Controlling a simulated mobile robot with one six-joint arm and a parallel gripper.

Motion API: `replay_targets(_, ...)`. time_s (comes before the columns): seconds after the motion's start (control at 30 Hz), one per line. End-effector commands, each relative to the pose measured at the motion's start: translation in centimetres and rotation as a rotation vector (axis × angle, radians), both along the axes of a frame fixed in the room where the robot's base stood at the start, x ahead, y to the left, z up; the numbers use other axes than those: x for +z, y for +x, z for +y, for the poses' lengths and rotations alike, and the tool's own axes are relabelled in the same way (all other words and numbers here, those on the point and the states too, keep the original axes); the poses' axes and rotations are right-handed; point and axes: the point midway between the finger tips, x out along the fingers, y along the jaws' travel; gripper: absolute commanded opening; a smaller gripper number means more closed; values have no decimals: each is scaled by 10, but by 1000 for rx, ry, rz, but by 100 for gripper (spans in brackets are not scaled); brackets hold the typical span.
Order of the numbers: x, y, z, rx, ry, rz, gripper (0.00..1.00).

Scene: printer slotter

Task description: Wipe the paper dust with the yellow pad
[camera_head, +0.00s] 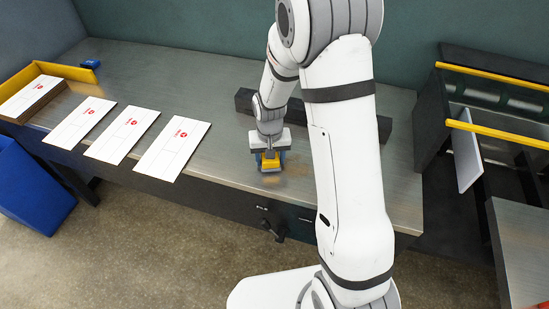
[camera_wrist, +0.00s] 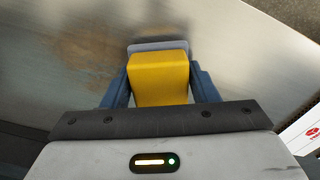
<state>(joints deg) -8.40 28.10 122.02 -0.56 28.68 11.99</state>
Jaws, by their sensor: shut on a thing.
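The yellow pad (camera_wrist: 158,78) is between the two blue fingers of my gripper (camera_wrist: 158,92). A flat grey part shows at its far edge in the wrist view. In the head view the yellow pad (camera_head: 270,162) is low over the metal table near its front edge, held by my gripper (camera_head: 268,158). I cannot tell whether it touches the surface. A brownish patch of paper dust (camera_wrist: 95,48) lies on the metal to the left of the pad in the wrist view. In the head view a faint brownish patch (camera_head: 294,170) shows just right of the gripper.
Three printed white sheets (camera_head: 126,134) lie in a row on the table (camera_head: 222,92) to the left. A yellow-sided tray (camera_head: 62,70) holds a stack at the far left. A dark bar (camera_head: 243,101) lies behind my arm. A rack with yellow rails (camera_head: 492,74) stands at the right.

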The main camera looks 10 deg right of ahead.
Motion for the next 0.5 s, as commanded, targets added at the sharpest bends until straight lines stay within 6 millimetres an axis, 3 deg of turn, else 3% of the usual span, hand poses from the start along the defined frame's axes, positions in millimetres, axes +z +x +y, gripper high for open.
replay_targets(0.03, 13, 2, 0, -1, 1, -7, 25)
replay_targets(0.5, 55, 2, -1, -2, 1, -6, 25)
